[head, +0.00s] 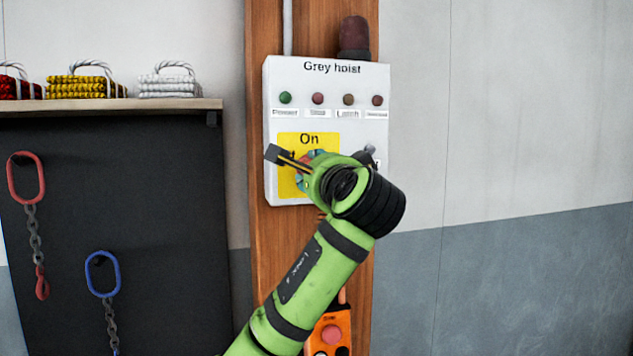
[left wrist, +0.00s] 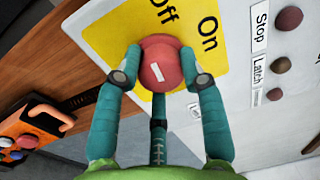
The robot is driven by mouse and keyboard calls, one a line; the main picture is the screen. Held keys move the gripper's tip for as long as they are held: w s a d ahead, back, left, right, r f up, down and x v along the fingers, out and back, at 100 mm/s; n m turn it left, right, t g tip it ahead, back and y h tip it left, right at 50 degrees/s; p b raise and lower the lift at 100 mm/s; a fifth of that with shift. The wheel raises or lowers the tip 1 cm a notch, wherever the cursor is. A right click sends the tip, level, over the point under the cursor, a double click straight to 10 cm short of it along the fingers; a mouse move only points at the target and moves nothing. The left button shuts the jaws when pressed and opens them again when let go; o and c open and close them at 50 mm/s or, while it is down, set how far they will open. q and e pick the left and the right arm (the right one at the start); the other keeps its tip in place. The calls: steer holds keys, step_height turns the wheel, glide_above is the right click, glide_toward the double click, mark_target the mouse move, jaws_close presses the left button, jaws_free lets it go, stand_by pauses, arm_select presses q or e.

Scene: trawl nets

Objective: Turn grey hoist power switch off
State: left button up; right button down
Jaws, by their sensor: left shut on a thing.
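The grey hoist control box (head: 378,84) is a white panel on a wooden post, titled "Grey hoist". Its yellow plate (head: 292,140) shows "On" in the head view; the left wrist view shows "Off" and "On" on the plate (left wrist: 110,40). The power switch (left wrist: 163,62) is a round red knob with a short white mark. My left gripper (left wrist: 160,58) has its teal fingers around the knob and is shut on it. In the head view my left gripper (head: 308,162) covers most of the knob and the lower plate. My right gripper is in neither view.
Several small indicator lamps (head: 317,98) line the box top, and a dark red beacon (head: 354,38) sits above. An orange pendant control (head: 329,332) hangs below. A shelf (head: 110,104) with folded slings and a hook board stand left. Bare wall lies right.

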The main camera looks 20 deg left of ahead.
arm_select(q)
steer(key=shift+a+r+n+b, duration=0.1)
steer(key=shift+n+b, duration=0.2)
steer(key=shift+n, duration=0.4)
steer(key=o, duration=1)
steer(key=shift+o, duration=0.7)
steer(key=shift+s+a, duration=0.1)
steer(key=shift+a, duration=0.05)
steer(key=v, duration=1.2)
